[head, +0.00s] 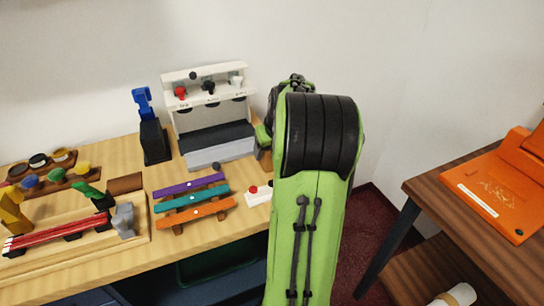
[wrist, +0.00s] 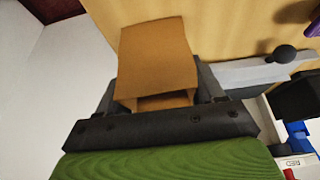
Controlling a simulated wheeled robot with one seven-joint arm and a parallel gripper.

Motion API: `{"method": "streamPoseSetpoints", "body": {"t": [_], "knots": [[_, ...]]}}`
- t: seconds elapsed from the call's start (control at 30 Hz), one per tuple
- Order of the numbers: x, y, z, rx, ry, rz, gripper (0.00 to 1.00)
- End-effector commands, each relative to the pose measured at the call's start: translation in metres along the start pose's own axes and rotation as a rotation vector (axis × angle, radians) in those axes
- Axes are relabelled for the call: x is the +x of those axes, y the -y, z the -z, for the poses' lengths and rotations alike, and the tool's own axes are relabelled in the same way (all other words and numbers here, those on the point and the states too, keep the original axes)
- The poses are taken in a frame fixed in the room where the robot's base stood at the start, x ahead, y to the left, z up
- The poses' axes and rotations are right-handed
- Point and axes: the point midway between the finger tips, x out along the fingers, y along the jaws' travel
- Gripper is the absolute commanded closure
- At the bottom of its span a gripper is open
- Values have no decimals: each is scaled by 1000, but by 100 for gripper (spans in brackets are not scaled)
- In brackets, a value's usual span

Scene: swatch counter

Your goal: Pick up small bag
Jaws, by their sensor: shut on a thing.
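The small bag (wrist: 157,55) is a plain brown-orange paper-like bag in the wrist view. My gripper (wrist: 160,92) is shut on it, with a dark finger on each side of its lower part. The bag's far end reaches out past the fingers, over the wooden counter. In the head view my green arm hides the gripper. A small brown patch (head: 265,160) at the arm's left edge may be part of the bag. I cannot tell whether the bag touches the counter.
The wooden counter (head: 180,245) carries a white shelf unit (head: 208,75), a blue-and-black stand (head: 153,140), coloured bars (head: 192,203) and a tray with red strips (head: 55,240) at the left. A brown table (head: 440,200) with an orange case (head: 495,195) stands at the right.

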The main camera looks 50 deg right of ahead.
Motion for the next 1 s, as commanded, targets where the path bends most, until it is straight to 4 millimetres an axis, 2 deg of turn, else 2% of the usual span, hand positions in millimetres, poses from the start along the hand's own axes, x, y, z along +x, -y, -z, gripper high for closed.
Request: {"method": "streamPoseSetpoints", "body": {"t": [0.27,0.37,0.6,0.7,1.0], "knots": [[-4,0,2,0,-1,0,61],[-21,0,10,0,-3,-3,61],[-77,0,35,-1,-3,-2,61],[-89,0,40,0,-1,-1,61],[-92,0,41,1,1,0,61]]}}
